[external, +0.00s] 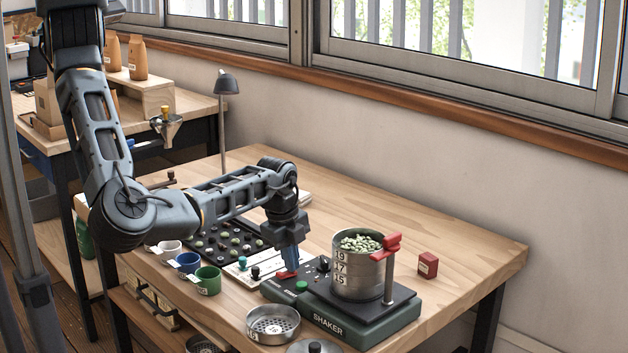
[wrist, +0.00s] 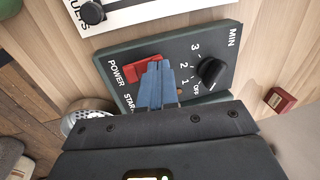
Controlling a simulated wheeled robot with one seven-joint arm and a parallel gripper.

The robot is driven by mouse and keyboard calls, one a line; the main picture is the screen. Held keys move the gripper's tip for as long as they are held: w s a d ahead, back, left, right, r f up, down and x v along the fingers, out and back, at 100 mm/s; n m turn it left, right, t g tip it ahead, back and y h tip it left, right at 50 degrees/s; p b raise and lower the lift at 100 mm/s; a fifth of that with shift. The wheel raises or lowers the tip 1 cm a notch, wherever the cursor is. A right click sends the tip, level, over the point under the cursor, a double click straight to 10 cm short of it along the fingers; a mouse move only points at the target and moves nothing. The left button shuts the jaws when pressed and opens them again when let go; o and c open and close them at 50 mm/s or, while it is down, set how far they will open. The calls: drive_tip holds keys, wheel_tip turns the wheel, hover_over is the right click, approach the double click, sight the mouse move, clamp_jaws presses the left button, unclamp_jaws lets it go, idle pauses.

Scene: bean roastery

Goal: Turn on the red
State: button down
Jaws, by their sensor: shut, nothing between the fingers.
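A red rocker switch (external: 283,276) sits on the control panel of the dark green shaker (external: 332,324). In the wrist view the red switch (wrist: 136,74) lies by the label POWER. My gripper (external: 291,266) is shut and empty, its blue fingers pointing down at the panel. In the wrist view my gripper (wrist: 158,68) covers part of the switch; the fingertips are over or against it, and I cannot tell whether they touch. A black timer knob (wrist: 212,70) is beside it, with its marker near OFF. A green button (external: 302,287) is near the switch; my gripper hides it in the wrist view.
A sieve stack (external: 358,276) with green beans stands on the shaker, with a red clamp (external: 384,246). A small red box (external: 428,265) is to the right. Cups, including a green cup (external: 208,281), and a dark bean tray (external: 222,237) lie left. The table's right end is clear.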

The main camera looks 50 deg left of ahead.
drive_tip(key=shift+s+r, duration=0.1)
drive_tip(key=shift+s, duration=0.05)
drive_tip(key=shift+s+r+p, duration=0.1)
drive_tip(key=shift+s+p, duration=0.4)
drive_tip(key=shift+s, duration=0.15)
drive_tip(key=shift+w+r+p, duration=0.1)
drive_tip(key=shift+r+p, duration=0.45)
wheel_tip(320, 180, up, 13)
drive_tip(key=w+p, duration=0.1)
drive_tip(key=w, duration=0.1)
drive_tip(key=shift+w+f+p, duration=0.15)
drive_tip(key=shift+p, duration=0.15)
